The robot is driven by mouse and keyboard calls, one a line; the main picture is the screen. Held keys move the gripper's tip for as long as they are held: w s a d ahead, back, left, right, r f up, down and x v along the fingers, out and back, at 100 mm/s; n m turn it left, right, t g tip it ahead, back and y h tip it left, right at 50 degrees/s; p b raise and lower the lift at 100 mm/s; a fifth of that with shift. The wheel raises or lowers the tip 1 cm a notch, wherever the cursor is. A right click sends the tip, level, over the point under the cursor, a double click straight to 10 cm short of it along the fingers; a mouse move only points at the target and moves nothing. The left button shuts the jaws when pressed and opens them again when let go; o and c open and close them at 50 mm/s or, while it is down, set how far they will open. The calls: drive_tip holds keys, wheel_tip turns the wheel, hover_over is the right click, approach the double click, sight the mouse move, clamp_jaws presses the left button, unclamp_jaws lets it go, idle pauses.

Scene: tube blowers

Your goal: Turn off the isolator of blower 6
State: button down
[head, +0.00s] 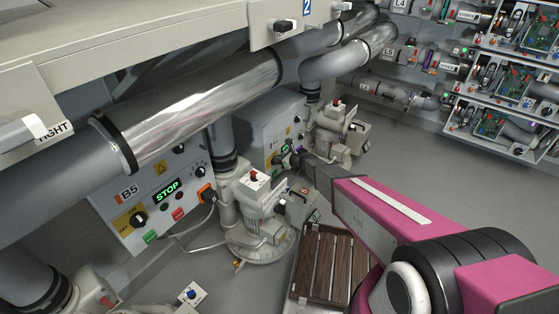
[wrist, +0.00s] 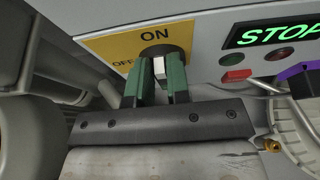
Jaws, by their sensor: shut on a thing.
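The isolator knob (wrist: 158,66) sits on a yellow plate (wrist: 120,45) marked ON at the top and OFF at the left. My gripper (wrist: 156,86) has its two green fingers on either side of the knob, shut on it. The knob has a pale face between the fingers and stands below the word ON; the fingers hide much of it. In the head view my gripper (head: 289,159) is at the front of the farther grey panel (head: 257,128). I cannot read that panel's number. Its display (wrist: 275,34) shows a green STOP.
The nearer panel B5 (head: 120,213) also shows STOP. Blower pumps (head: 250,213) stand beside the panels. A big pipe (head: 200,105) runs above them. A slatted wooden pallet (head: 325,265) lies on the floor below my arm. Open grey floor (head: 440,165) is to the right.

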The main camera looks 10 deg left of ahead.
drive_tip(key=shift+s, duration=0.1)
drive_tip(key=shift+s+a+f+n+t+h, duration=0.15)
drive_tip(key=shift+s+f+n+t, duration=0.15)
drive_tip(key=shift+n+t, duration=0.8)
drive_tip(key=shift+s+a+f+n+t+h, duration=0.15)
drive_tip(key=shift+s+n+t, duration=0.4)
drive_tip(key=shift+n, duration=1.1)
drive_tip(key=shift+s+a+f+n+t+h, duration=0.15)
drive_tip(key=shift+s+f+n+t, duration=0.1)
drive_tip(key=shift+n+t, duration=0.9)
drive_tip(key=shift+n, duration=0.3)
drive_tip(key=c, duration=1.1)
unclamp_jaws()
drive_tip(key=shift+g, duration=0.3)
